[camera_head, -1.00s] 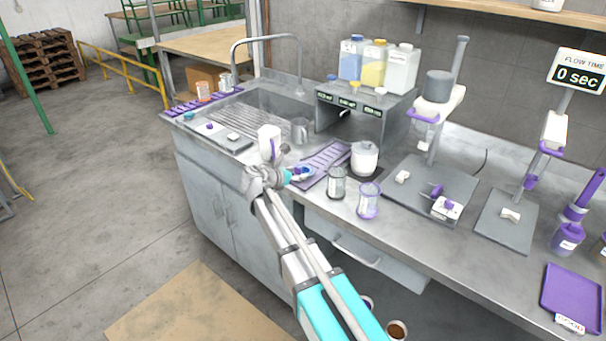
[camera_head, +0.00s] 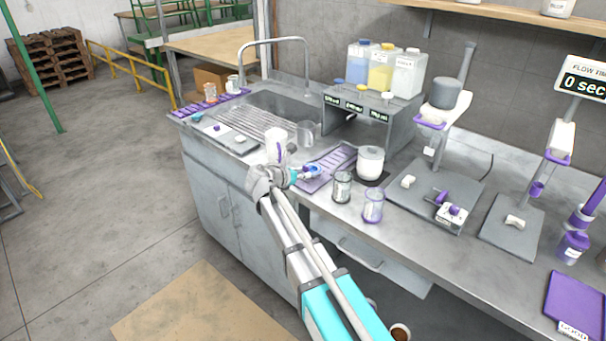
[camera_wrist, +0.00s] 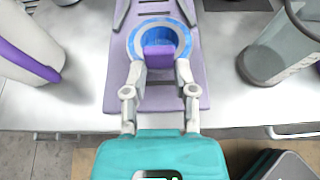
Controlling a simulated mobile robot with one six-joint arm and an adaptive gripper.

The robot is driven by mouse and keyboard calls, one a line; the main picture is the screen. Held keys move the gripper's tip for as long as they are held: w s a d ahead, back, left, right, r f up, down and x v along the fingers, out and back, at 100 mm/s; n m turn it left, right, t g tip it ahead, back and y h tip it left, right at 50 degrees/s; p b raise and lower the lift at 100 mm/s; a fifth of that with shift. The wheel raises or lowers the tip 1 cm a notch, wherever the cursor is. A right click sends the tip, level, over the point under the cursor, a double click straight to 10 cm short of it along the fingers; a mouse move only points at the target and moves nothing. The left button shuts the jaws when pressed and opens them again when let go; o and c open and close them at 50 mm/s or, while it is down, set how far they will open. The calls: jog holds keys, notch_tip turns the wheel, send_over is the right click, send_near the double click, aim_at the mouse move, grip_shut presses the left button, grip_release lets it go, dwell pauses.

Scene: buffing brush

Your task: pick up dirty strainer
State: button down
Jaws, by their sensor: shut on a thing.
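The strainer is a small round piece with a blue inside, a pale rim and a purple tab (camera_wrist: 158,57); its blue part (camera_head: 312,170) also shows small in the head view. It is at the near end of a purple slotted tray (camera_wrist: 190,98). My gripper (camera_wrist: 159,68) has its two fingers closed on the purple tab from the near side. In the head view my gripper (camera_head: 290,177) hides part of the tray's near end. I cannot tell whether the strainer touches the tray.
A white cup with a purple band (camera_head: 274,147) stands left of my gripper. Two clear jars, one dark-rimmed (camera_head: 342,188) and one purple-rimmed (camera_head: 373,207), stand to the right. A white canister (camera_head: 370,163) stands behind them. The sink (camera_head: 290,108) lies behind.

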jog(key=shift+r+p, duration=0.4)
jog(key=shift+r, duration=0.25)
jog(key=s+a+r+p, duration=0.7)
jog(key=s+r+p, duration=0.3)
jog(key=s, duration=0.2)
jog(key=shift+a+r, duration=0.15)
jog(key=shift+a, duration=0.1)
